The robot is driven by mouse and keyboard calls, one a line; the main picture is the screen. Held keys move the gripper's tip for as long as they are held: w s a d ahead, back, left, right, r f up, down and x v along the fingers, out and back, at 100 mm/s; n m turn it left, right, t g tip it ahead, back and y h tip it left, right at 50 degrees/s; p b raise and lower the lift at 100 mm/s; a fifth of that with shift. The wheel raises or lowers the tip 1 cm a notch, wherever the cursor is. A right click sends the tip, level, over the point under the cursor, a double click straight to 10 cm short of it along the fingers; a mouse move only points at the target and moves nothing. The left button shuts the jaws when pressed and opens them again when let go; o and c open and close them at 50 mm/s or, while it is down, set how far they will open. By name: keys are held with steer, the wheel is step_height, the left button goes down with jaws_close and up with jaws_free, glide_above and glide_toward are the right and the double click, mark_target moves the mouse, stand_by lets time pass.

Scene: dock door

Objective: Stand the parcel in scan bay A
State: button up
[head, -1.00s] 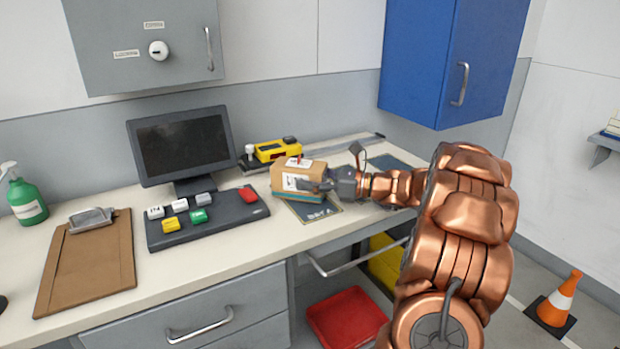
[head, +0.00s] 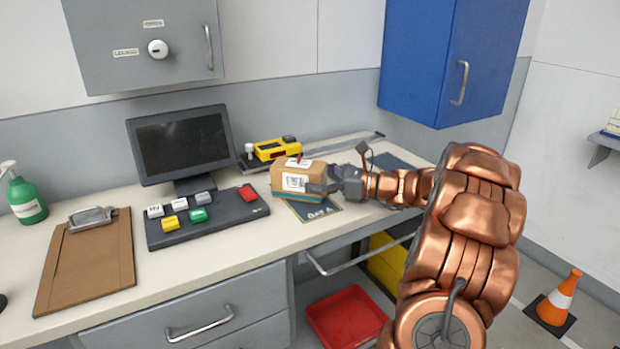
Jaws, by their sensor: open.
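The parcel (head: 291,181) is a brown cardboard box with a teal lower band and white labels on its top and front. It stands on the counter on the dark mat marked "BAY A" (head: 318,211), covering the mat's left and back part. My gripper (head: 325,187) is open at the parcel's right side, with a finger by its front right corner. I cannot tell whether the fingers touch the box. The far finger is partly hidden behind the parcel and wrist.
A second dark mat (head: 392,162) lies to the right, partly behind my arm. A yellow device (head: 277,149) sits behind the parcel. A keypad (head: 207,217) with coloured keys is left, below a monitor (head: 182,145). A red tray (head: 346,318) is below the counter.

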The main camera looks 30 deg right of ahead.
steer(key=v, duration=1)
steer(key=shift+s+d, duration=0.15)
steer(key=shift+s, duration=0.1)
stand_by(0.3)
